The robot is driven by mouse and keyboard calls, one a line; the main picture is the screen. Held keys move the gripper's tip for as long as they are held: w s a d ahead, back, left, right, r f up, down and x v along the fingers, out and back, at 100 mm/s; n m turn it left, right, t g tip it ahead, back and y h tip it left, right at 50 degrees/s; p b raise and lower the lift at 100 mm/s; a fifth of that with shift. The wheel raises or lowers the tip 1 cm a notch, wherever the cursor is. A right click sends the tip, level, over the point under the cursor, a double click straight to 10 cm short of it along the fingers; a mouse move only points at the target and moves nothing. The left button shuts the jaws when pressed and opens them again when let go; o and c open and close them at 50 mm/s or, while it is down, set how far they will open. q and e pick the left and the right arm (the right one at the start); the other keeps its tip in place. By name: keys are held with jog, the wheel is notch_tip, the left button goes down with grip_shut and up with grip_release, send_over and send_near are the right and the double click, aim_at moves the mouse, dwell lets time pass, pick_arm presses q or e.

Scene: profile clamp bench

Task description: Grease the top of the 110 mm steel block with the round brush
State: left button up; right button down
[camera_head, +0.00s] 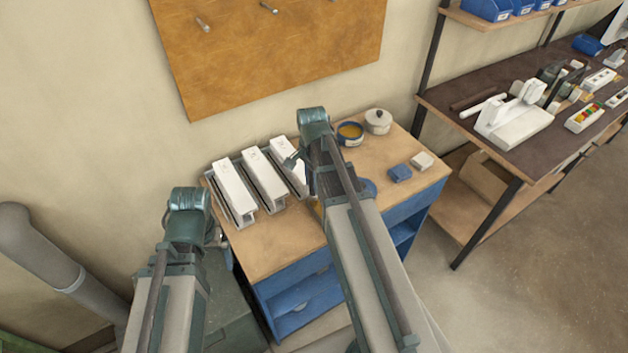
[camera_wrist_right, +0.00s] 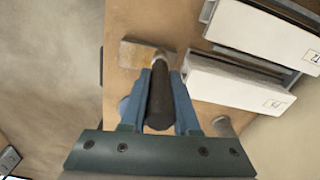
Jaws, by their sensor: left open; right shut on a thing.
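Three pale blocks stand side by side in grey metal channels on the bench: left (camera_head: 234,190), middle (camera_head: 264,177) and right (camera_head: 289,163). Two show in the right wrist view, a nearer one (camera_wrist_right: 235,82) and a farther one (camera_wrist_right: 265,30); their small labels are too blurred to read, so I cannot tell which is 110 mm. My right gripper (camera_wrist_right: 159,78) is shut on a dark round handle (camera_wrist_right: 160,100), apparently the brush; its bristles are not clear. In the head view my right gripper (camera_head: 292,159) is by the right block. My left gripper (camera_head: 216,238) is open beside the bench's left edge, partly hidden.
A blue pot of yellow grease (camera_head: 350,132) and a lidded pale pot (camera_head: 378,121) stand at the back. A blue block (camera_head: 400,173) and a white block (camera_head: 422,160) lie at the right. A flat tan piece (camera_wrist_right: 136,54) lies beyond the handle. A dark side bench (camera_head: 470,98) stands right.

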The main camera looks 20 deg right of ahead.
jog(key=d, duration=0.4)
jog(key=shift+w+d, duration=0.1)
jog(key=shift+w, duration=0.15)
notch_tip(320, 180, up, 6)
jog(key=p, duration=0.6)
dwell(0.5)
notch_tip(320, 180, up, 3)
jog(key=p, duration=0.3)
jog(key=shift+d+f, duration=0.1)
dwell(0.6)
